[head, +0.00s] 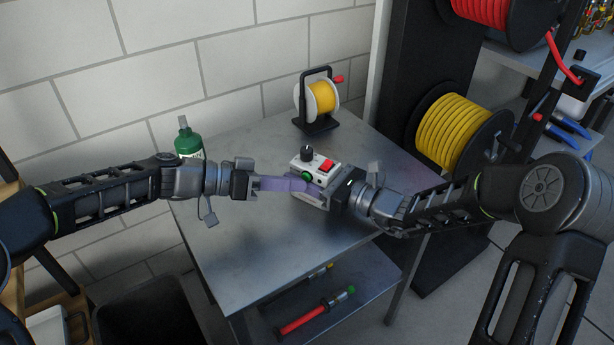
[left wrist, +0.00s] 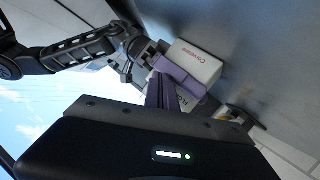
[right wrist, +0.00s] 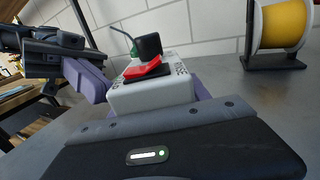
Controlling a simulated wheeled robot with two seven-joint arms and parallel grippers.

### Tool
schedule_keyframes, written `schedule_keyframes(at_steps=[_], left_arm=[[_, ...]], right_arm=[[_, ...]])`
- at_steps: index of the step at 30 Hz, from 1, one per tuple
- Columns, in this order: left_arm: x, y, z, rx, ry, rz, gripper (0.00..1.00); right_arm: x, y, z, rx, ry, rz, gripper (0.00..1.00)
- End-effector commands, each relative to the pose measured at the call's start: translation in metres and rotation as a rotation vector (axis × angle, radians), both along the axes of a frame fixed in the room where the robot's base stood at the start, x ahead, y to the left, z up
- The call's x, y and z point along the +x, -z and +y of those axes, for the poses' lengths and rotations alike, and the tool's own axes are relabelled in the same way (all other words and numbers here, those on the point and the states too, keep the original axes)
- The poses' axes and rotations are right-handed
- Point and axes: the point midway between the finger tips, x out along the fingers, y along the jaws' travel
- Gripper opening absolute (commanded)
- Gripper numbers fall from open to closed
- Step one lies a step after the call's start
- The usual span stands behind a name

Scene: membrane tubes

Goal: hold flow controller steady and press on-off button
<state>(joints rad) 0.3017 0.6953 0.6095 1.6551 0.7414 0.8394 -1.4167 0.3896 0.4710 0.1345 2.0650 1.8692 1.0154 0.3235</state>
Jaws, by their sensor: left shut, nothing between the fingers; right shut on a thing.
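The flow controller (head: 318,160) is a small white box on the metal table, with a black knob (head: 307,153), a red rocker switch (head: 327,165) and a green button (head: 307,177). My right gripper (head: 314,190) is shut on it, one purple finger on each side, as the right wrist view (right wrist: 150,95) shows. My left gripper (head: 302,184) is shut and empty, its purple fingertips at the green button's side of the box. Whether they touch the button is hidden. In the left wrist view the box (left wrist: 195,62) is partly behind the purple fingers.
A green bottle (head: 188,140) stands at the table's back left. A small yellow spool on a black stand (head: 318,100) is at the back. A large yellow hose reel (head: 455,130) is at the right. The table's front (head: 260,255) is clear.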

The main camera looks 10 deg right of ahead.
Motion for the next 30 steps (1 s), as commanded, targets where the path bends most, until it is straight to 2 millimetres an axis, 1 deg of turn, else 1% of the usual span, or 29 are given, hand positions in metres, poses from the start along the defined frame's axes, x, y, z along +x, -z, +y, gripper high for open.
schedule_keyframes(at_steps=[7, 11, 24, 30], left_arm=[[-0.001, 0.0, 0.001, 0.001, 0.002, 0.001, 0.0], [-0.004, 0.0, 0.005, 0.001, 0.0, 0.0, 0.0], [-0.036, 0.0, 0.038, 0.002, 0.002, 0.001, 0.0], [-0.043, 0.0, 0.044, 0.002, 0.002, 0.0, 0.0]], right_arm=[[0.001, 0.0, -0.003, -0.001, 0.008, 0.0, 0.0], [0.002, 0.0, -0.004, -0.001, 0.01, 0.0, 0.0], [0.002, 0.0, -0.005, -0.003, 0.012, 0.0, 0.0], [0.002, 0.0, -0.005, -0.003, 0.012, 0.0, 0.0]])
